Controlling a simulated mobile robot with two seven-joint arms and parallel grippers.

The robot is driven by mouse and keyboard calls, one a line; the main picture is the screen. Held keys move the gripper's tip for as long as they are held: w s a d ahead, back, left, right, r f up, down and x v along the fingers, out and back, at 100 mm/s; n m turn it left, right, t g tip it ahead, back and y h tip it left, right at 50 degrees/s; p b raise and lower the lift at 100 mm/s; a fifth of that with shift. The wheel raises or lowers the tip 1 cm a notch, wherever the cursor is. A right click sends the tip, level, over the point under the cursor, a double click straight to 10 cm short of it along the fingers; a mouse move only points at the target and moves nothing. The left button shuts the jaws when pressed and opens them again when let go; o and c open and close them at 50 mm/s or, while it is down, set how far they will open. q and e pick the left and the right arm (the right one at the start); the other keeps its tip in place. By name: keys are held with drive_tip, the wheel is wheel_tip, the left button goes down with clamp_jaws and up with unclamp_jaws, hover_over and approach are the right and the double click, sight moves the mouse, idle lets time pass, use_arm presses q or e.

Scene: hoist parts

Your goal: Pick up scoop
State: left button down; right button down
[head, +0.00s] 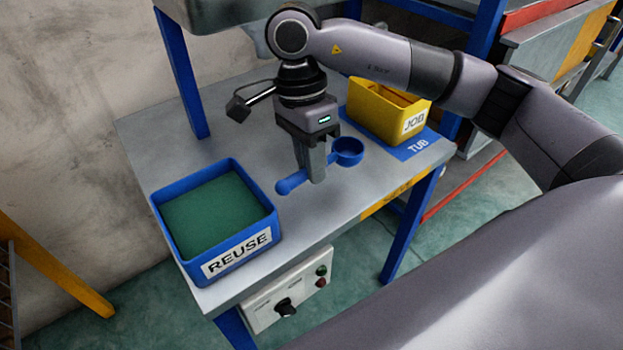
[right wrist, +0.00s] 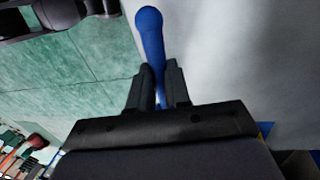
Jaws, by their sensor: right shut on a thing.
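The blue scoop (head: 347,151) has a round cup at the right and a thick handle end (head: 291,182) at the left in the head view. My right gripper (head: 318,176) points down over the grey table and is shut on the scoop's handle, between cup and handle end. In the right wrist view the handle (right wrist: 150,30) sticks out beyond the two dark fingers of my right gripper (right wrist: 158,88); the cup is hidden there. I cannot tell for sure whether the scoop touches the table. My left gripper is not in view.
A blue bin marked REUSE (head: 240,257), with a green inside, stands at the table's left front. A yellow bin marked JOB (head: 413,122) stands on a blue TUB mat (head: 412,148) at the right. A control box (head: 290,290) hangs below the front edge. Blue posts frame the table (head: 330,210).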

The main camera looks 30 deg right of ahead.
wheel_tip(320, 180, up, 5)
drive_tip(key=shift+r+p, duration=0.15)
drive_tip(key=shift+p, duration=0.25)
wheel_tip(320, 180, up, 7)
drive_tip(key=p, duration=0.2)
drive_tip(key=shift+r, duration=0.15)
idle(0.7)
